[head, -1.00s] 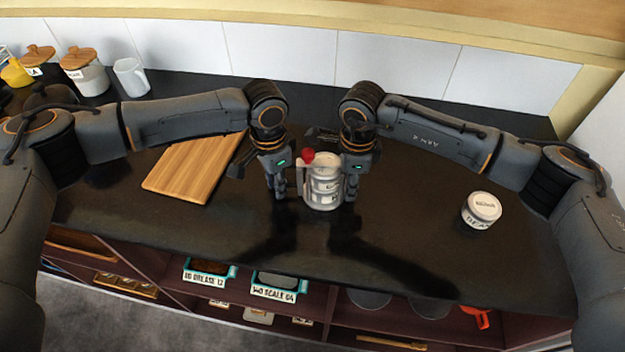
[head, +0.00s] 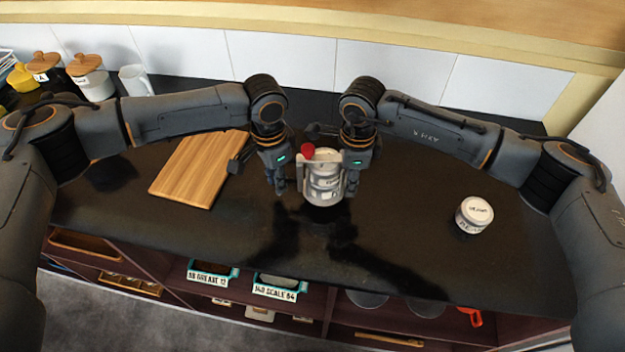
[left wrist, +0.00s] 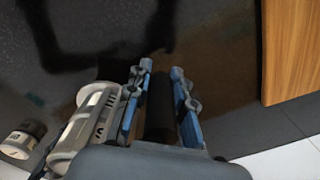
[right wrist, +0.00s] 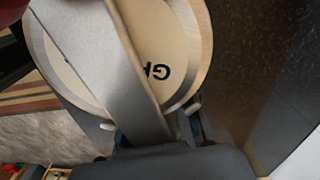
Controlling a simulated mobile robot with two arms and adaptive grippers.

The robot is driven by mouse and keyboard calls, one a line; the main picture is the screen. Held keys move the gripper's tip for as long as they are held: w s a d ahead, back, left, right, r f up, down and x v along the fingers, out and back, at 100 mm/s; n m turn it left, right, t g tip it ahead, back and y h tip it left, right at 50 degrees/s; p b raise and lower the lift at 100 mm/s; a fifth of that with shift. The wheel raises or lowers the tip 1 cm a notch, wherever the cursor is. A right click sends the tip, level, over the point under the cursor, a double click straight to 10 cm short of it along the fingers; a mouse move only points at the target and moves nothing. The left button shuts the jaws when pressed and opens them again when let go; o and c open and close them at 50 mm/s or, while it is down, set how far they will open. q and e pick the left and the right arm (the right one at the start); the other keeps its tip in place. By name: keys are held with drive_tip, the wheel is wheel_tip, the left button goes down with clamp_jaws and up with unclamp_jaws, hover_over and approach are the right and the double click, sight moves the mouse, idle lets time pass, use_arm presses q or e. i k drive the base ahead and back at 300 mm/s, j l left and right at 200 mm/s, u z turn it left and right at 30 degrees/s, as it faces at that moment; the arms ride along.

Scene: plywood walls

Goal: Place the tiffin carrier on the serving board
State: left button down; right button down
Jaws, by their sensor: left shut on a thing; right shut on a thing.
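The tiffin carrier (head: 325,185) is a pale stacked can with dark lettering and a red knob, in the middle of the head view. It leans slightly and appears just above the counter. My right gripper (head: 351,190) is shut on its right side; the right wrist view shows its lid (right wrist: 165,60) and grey strap up close. The wooden serving board (head: 195,175) lies bare, left of both grippers.
A white lidded jar (head: 474,215) stands on the dark counter (head: 400,235) at right. Canisters (head: 90,78) and a white mug (head: 134,80) stand at the back left. Shelves with labelled bins (head: 212,273) lie below the front edge.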

sight(189, 158)
drive_tip(key=j+z, duration=0.5)
drive_tip(key=j, duration=1.8)
drive_tip(key=i+j, duration=0.05)
